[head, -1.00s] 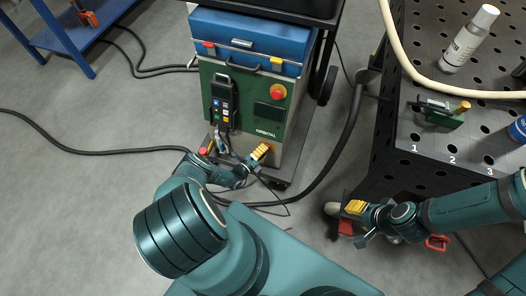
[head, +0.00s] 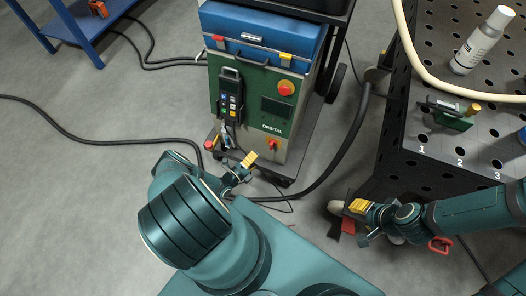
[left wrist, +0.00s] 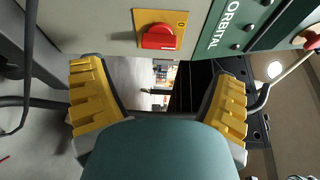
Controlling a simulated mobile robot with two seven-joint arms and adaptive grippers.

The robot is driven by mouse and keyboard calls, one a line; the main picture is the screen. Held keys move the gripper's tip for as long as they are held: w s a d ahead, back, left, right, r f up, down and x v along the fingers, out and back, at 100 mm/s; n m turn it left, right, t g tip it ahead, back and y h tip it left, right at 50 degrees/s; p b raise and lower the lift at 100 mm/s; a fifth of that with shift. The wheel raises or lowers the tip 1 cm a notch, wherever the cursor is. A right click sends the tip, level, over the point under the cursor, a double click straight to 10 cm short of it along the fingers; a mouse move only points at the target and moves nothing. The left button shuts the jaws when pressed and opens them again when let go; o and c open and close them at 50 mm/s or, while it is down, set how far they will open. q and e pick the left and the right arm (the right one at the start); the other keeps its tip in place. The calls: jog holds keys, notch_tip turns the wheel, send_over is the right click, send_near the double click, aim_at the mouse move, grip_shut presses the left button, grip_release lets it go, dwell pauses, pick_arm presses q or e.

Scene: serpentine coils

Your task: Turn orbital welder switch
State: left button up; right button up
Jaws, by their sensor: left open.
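The orbital welder (head: 235,53) is a green and grey cabinet with a blue top, marked ORBITAL. Its red rotary switch (head: 272,144) on a yellow plate sits low on the front, below the label. In the left wrist view the red switch (left wrist: 158,37) shows ahead, near the top middle, with a "0" mark beside it. My left gripper (head: 246,163) is open and empty, just lower left of the switch in the head view. In the left wrist view its yellow fingers (left wrist: 160,80) stand wide apart, not touching the switch. My right gripper (head: 357,208) is beside the table's near corner; its jaw state is unclear.
A red emergency button (head: 286,88) and a black pendant (head: 230,96) are on the welder's front. Dark cables cross the floor. A blue shelf (head: 75,25) stands upper left.

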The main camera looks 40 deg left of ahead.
pick_arm(q)
jog(key=s, duration=0.3)
jog(key=shift+s+a+r, duration=0.1)
jog(key=shift+s+a, duration=0.05)
jog(key=shift+a, duration=0.1)
dwell(0.4)
jog(key=w+d+r+m+g+h, duration=0.2)
jog(key=d+r+m+g+h, duration=0.15)
jog(key=d+m, duration=0.3)
jog(key=w+d+r+m+g+h, duration=0.2)
jog(key=d+m+g+h, duration=0.25)
jog(key=d+m, duration=0.2)
jog(key=s+d+r+m+g, duration=0.55)
jog(key=d+m+g, duration=0.3)
jog(key=m, duration=0.45)
jog(key=s+d+r+m+y, duration=0.1)
jog(key=r+m+y, duration=0.2)
jog(key=r+m, duration=0.6)
jog(key=s+d+r+m+t+y, duration=0.1)
jog(key=d+r+m+y, duration=0.1)
jog(key=r+m, duration=0.7)
jog(key=m+y, duration=0.1)
jog(key=m, duration=0.4)
jog(key=shift+s+d+y, duration=0.15)
jog(key=shift+s+y, duration=0.15)
jog(key=shift+y, duration=0.1)
